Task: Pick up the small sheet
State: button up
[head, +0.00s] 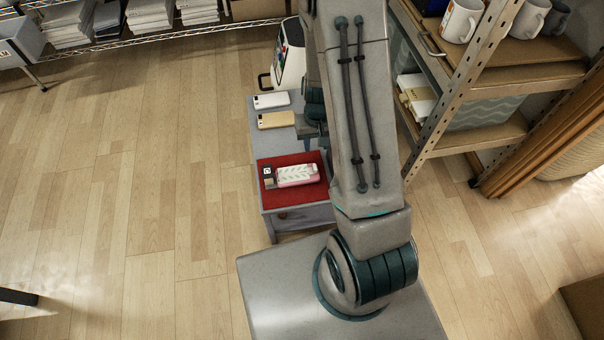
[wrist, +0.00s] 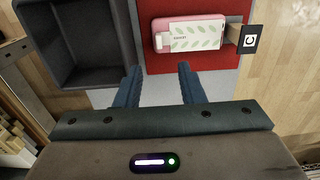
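The small sheet (head: 290,173) is white with a pale green leaf pattern. It lies on top of a pink block-like item (head: 299,181) on the red mat (head: 300,201). In the wrist view the sheet (wrist: 195,37) is at the top, right of centre, on the pink item (wrist: 190,19), with the red mat (wrist: 205,62) around it. My gripper (wrist: 158,72) is open and empty. Its fingertips point towards the near edge of the mat and stay apart from the sheet. In the head view my arm mostly hides the gripper.
A black-and-white square tag (wrist: 249,39) sits beside the pink item. A dark grey bin (wrist: 75,80) is left in the wrist view. White (head: 271,100) and tan (head: 276,120) slabs lie behind the mat; a mug shelf (head: 500,74) stands right. The floor left is clear.

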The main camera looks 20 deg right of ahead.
jog(key=b, duration=0.2)
send_over(315, 166)
jog(key=f, duration=0.6)
jog(key=shift+s+a+f, duration=0.15)
jog(key=shift+s+f, duration=0.15)
jog(key=f+b, duration=0.2)
jog(key=f, duration=0.3)
jog(key=shift+w+f, duration=0.2)
jog(key=shift+r, duration=0.1)
grip_shut()
